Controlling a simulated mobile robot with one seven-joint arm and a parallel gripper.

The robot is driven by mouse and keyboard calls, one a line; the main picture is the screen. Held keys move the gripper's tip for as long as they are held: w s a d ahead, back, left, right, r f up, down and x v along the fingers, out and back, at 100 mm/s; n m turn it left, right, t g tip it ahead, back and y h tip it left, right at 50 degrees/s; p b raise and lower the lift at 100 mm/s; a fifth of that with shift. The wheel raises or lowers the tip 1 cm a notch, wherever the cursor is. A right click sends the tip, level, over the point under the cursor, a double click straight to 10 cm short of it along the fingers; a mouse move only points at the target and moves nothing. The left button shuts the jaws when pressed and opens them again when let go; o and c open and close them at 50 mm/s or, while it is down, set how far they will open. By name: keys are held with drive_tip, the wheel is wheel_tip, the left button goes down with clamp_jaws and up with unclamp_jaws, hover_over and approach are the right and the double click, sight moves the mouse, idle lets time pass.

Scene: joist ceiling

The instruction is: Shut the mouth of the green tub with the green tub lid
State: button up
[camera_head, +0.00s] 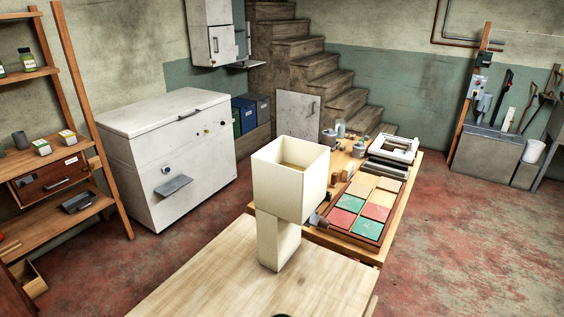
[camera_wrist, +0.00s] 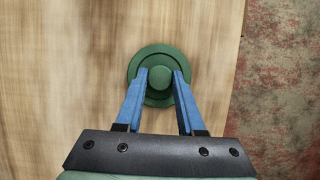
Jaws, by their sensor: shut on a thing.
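The green tub lid (camera_wrist: 160,50) shows in the wrist view as a round green disc with a raised rim and a round knob in the middle. My gripper (camera_wrist: 160,74) has its two blue fingers shut on the knob, one on each side. The lid is seen from above, over a pale wooden tabletop. I cannot tell whether it rests on anything, and no tub can be made out apart from it. In the head view only a small dark green edge (camera_head: 283,315) shows at the bottom; I cannot tell which thing it is.
A tall cream open-topped box (camera_head: 290,178) on a narrower cream base stands at the far end of the wooden table (camera_head: 200,285). Beyond is a lower bench with a tray of coloured tiles (camera_head: 368,212). The near tabletop is clear. The table's right edge shows in the wrist view.

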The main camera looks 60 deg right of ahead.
clamp_jaws()
drive_tip(key=shift+r, duration=0.1)
drive_tip(key=shift+r+p, duration=1.85)
drive_tip(key=shift+p, duration=0.6)
wheel_tip(320, 180, up, 5)
drive_tip(key=p, duration=0.5)
drive_tip(key=shift+p, duration=0.35)
